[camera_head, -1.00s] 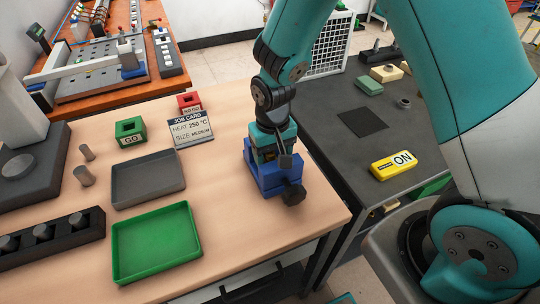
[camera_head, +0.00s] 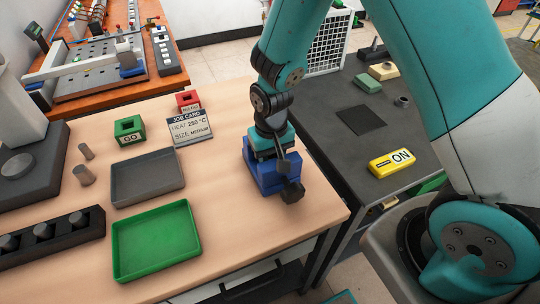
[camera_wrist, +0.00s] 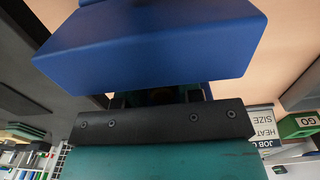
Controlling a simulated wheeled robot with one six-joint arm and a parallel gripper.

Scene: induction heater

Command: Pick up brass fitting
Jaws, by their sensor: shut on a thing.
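My gripper (camera_head: 264,164) points down into a blue vise-like block (camera_head: 279,184) near the right edge of the wooden table. The block has a dark handle and knob at its front right. In the wrist view the blue block (camera_wrist: 160,45) fills the space right in front of my gripper (camera_wrist: 160,97). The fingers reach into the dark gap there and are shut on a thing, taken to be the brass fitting. A dim brownish shape shows in that gap, but the fitting is otherwise hidden by the block and my gripper.
Left of the block lie a grey tray (camera_head: 148,178), a green tray (camera_head: 196,225), a job card (camera_head: 190,128) and a green GO block (camera_head: 130,130). A dark bench (camera_head: 340,150) with a yellow ON block (camera_head: 391,163) stands to the right.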

